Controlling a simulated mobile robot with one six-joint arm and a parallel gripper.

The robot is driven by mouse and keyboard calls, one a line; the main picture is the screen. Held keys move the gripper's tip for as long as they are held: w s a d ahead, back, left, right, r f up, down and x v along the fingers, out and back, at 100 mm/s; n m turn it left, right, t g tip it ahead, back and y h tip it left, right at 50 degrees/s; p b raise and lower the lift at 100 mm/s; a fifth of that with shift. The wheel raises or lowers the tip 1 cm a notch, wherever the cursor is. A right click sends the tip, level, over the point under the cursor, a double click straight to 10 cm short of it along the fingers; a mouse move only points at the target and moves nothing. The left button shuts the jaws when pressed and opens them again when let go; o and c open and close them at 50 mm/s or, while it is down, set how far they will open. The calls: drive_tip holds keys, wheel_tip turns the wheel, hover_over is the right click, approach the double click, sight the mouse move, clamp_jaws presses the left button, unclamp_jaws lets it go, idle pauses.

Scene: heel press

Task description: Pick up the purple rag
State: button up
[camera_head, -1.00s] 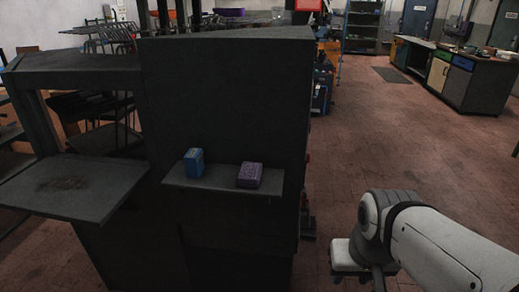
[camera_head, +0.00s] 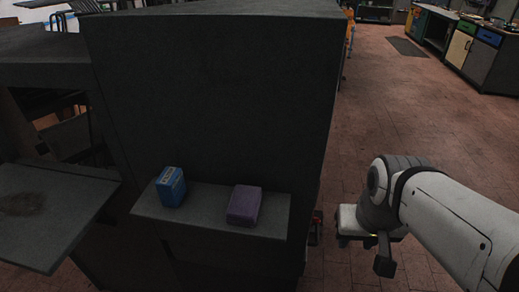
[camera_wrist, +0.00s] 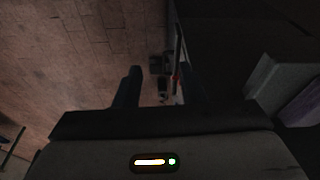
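The purple rag (camera_head: 244,206) is a folded block lying on the right part of a small grey shelf (camera_head: 170,220) on the front of the dark machine. A blue box (camera_head: 171,187) stands to its left, apart from it. My gripper (camera_head: 365,252) is to the right of the shelf, out over the floor and clear of the rag. In the wrist view my gripper (camera_wrist: 159,80) shows two fingers spread apart with nothing between them. A purplish surface at the right edge there may be the rag, but it is cut off and dim.
The dark machine cabinet (camera_head: 215,90) rises behind the shelf. A flat plate (camera_head: 60,195) juts out at the left. Open brick floor (camera_head: 385,110) lies to the right, with a workbench (camera_head: 475,50) far back.

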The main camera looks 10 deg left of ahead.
sight(245, 200)
drive_tip(key=shift+o, duration=0.2)
